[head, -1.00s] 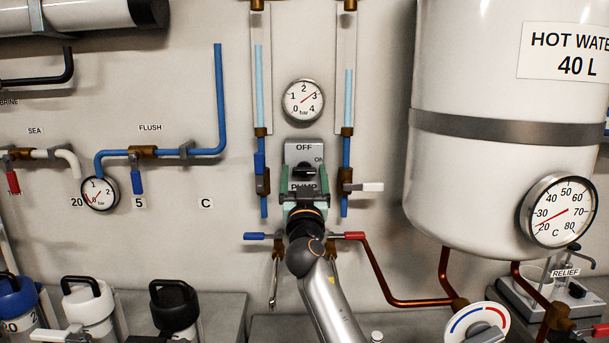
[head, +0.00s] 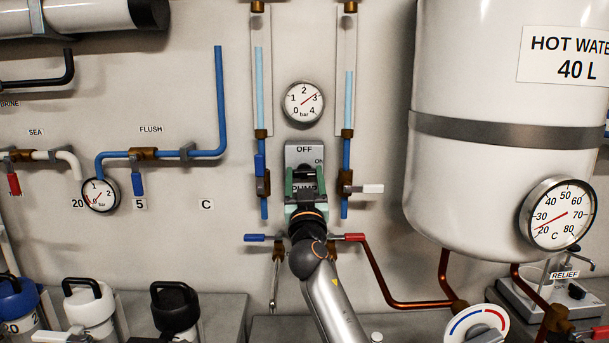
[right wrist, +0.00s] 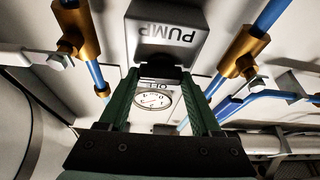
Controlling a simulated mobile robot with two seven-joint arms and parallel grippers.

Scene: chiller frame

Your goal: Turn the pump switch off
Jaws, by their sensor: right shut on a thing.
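The pump switch is a grey box (head: 296,158) on the wall, marked OFF at its top, ON at its upper right and PUMP below. Its small dark knob (head: 305,168) sits in the middle, partly covered by my fingers. My right gripper (head: 305,172) reaches up from below with green fingers shut on the knob. In the right wrist view, the dark knob (right wrist: 160,72) lies between the fingertips (right wrist: 160,78), beside the PUMP lettering on the box (right wrist: 168,35). Which mark the knob points to I cannot tell. My left gripper is not in view.
A pressure gauge (head: 303,102) hangs just above the switch. Vertical blue pipes with valves (head: 263,182) flank it closely on both sides. Blue (head: 255,238) and red (head: 348,237) valve handles stick out below, beside my arm. The hot water tank (head: 462,180) bulges at right.

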